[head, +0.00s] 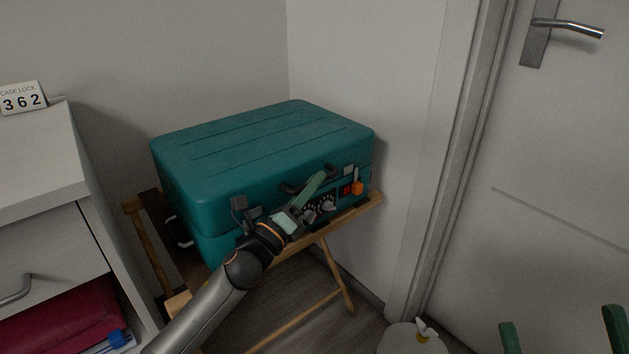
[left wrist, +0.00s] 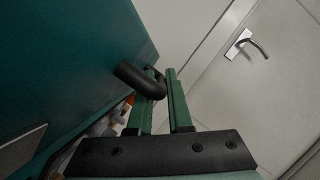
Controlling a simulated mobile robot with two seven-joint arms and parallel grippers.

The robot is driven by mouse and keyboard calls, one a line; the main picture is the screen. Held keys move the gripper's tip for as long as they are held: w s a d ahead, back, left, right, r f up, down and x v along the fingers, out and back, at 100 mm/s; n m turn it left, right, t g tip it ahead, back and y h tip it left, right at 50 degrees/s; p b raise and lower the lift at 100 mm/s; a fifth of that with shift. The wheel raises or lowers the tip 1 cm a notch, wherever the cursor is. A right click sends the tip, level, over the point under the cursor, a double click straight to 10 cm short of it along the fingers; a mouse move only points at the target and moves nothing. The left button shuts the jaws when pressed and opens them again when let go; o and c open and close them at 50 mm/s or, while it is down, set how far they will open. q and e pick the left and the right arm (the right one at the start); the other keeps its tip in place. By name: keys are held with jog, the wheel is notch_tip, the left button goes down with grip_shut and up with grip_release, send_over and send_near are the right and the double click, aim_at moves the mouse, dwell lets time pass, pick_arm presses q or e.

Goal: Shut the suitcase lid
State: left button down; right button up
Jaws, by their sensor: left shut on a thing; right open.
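The teal suitcase (head: 215,215) sits on a wooden folding stand. Its lid (head: 265,140) lies down over the base, with a seam along the front; I cannot tell whether a small gap remains there. The front carries a black handle (head: 297,186), metal latches, dials (head: 328,205) and an orange tab (head: 357,188). My left gripper (head: 312,190) is at the front beside the handle. In the left wrist view, the black handle (left wrist: 138,80) is at the green fingers (left wrist: 162,95), which are shut on it. My right gripper (head: 561,333) is open and empty at lower right.
The wooden stand (head: 325,270) stands in a wall corner. A white cabinet (head: 50,190) with a "CASE LOCK 362" card (head: 22,98) is at left. A white door (head: 560,150) is at right. A round white object (head: 412,340) is at the bottom.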

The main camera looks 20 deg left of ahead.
pick_arm(q)
jog(key=shift+d+f, duration=0.1)
jog(key=shift+f, duration=0.4)
jog(key=c, duration=1.1)
grip_release()
jog(key=shift+r, duration=0.15)
jog(key=p+v, duration=0.1)
jog(key=v, duration=1.1)
jog(key=shift+s, duration=0.3)
